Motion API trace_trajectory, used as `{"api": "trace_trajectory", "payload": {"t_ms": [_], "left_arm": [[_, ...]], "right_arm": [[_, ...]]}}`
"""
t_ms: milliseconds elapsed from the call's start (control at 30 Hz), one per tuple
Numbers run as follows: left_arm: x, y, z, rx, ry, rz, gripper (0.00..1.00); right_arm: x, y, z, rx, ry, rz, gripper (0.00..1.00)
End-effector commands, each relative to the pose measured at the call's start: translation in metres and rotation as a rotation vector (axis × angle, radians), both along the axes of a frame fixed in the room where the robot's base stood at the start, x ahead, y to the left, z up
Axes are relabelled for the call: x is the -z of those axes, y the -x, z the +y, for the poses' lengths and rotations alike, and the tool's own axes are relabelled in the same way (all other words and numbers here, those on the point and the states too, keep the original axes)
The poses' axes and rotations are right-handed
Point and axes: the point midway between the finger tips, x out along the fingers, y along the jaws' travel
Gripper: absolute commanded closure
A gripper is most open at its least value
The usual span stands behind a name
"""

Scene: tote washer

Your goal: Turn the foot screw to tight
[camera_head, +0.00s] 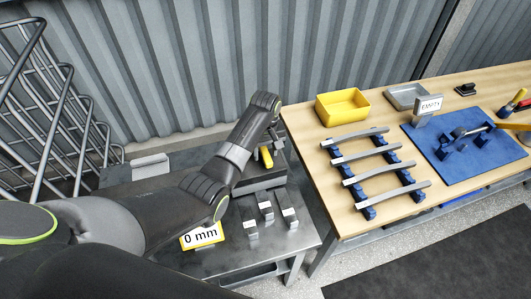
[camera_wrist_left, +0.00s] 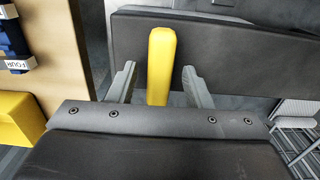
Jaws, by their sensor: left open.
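A yellow handle (camera_head: 266,157), which looks like the part that turns the foot screw, stands on a dark grey block on the low metal bench. In the left wrist view the yellow handle (camera_wrist_left: 161,65) stands upright between the two grey fingers of my left gripper (camera_wrist_left: 159,85). The fingers are apart, with a visible gap on each side of the handle. In the head view my left arm reaches over the bench, and its wrist hides much of the gripper. The screw thread and its foot do not show. My right gripper is not in view.
Small grey metal blocks (camera_head: 264,206) and a yellow "0 mm" sign (camera_head: 202,236) are on the bench near my forearm. A wooden table (camera_head: 300,117) to the right holds a yellow bin (camera_head: 342,106), metal bars on blue supports and a blue mat (camera_head: 428,148). A wire rack stands left.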

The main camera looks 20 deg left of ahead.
Motion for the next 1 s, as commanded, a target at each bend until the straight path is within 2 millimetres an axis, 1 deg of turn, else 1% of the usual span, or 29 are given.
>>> {"api": "trace_trajectory", "payload": {"t_ms": [100, 200, 467, 500, 833, 1000], "left_arm": [[0.010, 0.000, 0.000, 0.000, 0.000, 0.001, 0.55], [0.014, 0.000, 0.000, 0.000, 0.000, 0.000, 0.55], [0.016, 0.000, 0.000, 0.000, 0.000, 0.000, 0.55], [0.016, 0.000, 0.000, 0.000, 0.001, -0.001, 0.56], [0.015, 0.000, 0.000, 0.000, 0.001, -0.001, 0.99], [0.015, 0.000, 0.000, 0.007, 0.000, 0.000, 0.99]], "right_arm": [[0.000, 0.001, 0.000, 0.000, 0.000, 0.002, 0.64], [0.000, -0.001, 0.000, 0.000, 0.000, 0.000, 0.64], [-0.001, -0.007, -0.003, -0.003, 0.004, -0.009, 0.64], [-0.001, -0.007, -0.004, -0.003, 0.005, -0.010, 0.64], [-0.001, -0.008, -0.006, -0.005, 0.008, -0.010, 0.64], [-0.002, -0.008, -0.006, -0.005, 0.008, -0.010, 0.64]]}}
